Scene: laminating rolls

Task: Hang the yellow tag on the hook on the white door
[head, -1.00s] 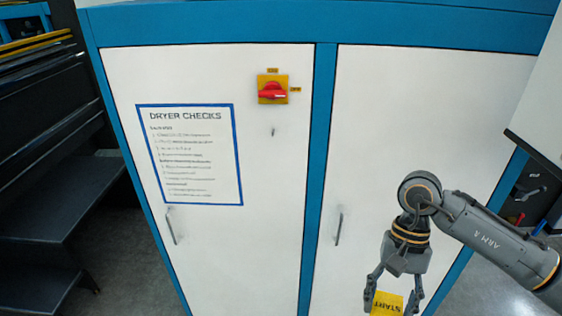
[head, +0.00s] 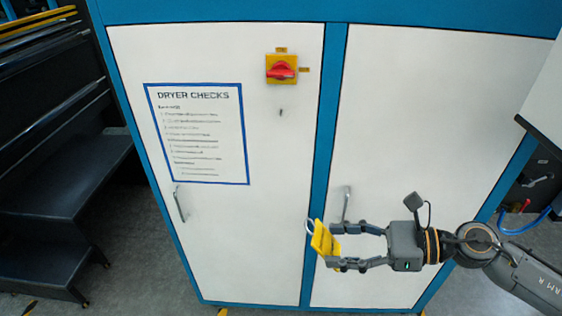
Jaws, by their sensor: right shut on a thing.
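The yellow tag (head: 323,240) is at the fingertips of my right gripper (head: 338,247), which is shut on it. The tag is tilted, and a pale loop shows at its upper left end. My right gripper points left, in front of the blue strip between the two doors and below the handle of the right door. The hook (head: 281,113) is a small dark piece on the left white door (head: 270,190), just under the red and yellow switch. It is up and left of the tag, well apart from it. My left gripper is not in view.
The red switch (head: 281,69) on its yellow plate sits above the hook. A blue-framed DRYER CHECKS sheet (head: 197,135) is to its left. Door handles stick out at the left door (head: 180,204) and right door (head: 346,204). Dark steps (head: 60,190) stand at the left.

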